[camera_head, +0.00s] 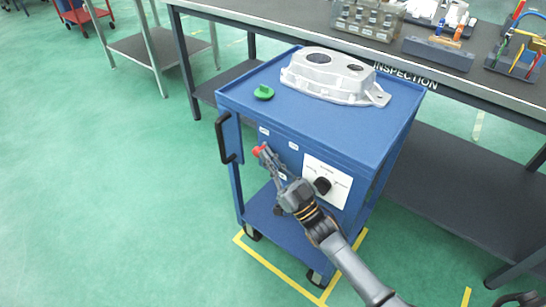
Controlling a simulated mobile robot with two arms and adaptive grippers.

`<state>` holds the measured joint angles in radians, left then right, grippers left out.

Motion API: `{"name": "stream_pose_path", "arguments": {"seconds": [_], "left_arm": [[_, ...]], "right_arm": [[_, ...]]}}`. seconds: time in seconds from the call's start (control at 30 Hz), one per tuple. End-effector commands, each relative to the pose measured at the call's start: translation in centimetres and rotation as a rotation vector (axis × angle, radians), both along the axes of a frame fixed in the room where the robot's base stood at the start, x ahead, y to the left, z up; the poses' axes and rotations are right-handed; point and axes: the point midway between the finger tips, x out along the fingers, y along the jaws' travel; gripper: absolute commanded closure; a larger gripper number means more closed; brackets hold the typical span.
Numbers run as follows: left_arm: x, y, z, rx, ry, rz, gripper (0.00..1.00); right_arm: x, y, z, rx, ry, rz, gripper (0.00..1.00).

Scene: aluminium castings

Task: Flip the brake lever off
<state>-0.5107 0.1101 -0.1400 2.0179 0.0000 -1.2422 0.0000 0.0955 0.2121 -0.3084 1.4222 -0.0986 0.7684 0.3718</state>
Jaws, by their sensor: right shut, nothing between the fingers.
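The brake lever shows as a red knob (259,150) at the front face of a blue cart (250,98), near its left corner. My right gripper (270,163) is shut and empty. Its fingertips are right beside the red knob, at its lower right; I cannot tell whether they touch. The gripper hides most of the lever below the knob, so its exact position is unclear. My left gripper is not in view.
A black handle (228,140) juts out left.

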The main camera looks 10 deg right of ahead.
Motion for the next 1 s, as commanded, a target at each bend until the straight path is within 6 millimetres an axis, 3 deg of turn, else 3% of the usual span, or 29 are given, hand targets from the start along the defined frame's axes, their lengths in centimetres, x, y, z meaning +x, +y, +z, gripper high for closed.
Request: {"name": "stream_pose_path", "arguments": {"seconds": [0.23,0.73,1.0], "left_arm": [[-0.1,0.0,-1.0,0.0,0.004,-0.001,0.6],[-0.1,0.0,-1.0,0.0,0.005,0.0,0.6],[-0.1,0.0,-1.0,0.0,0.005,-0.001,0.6]], "right_arm": [[0.2,0.2,0.0,0.002,0.0,0.0,1.0],[0.0,0.1,-0.2,0.001,0.001,0.0,1.0],[-3.1,-1.8,-2.8,0.0,0.005,-0.001,1.0]]}}
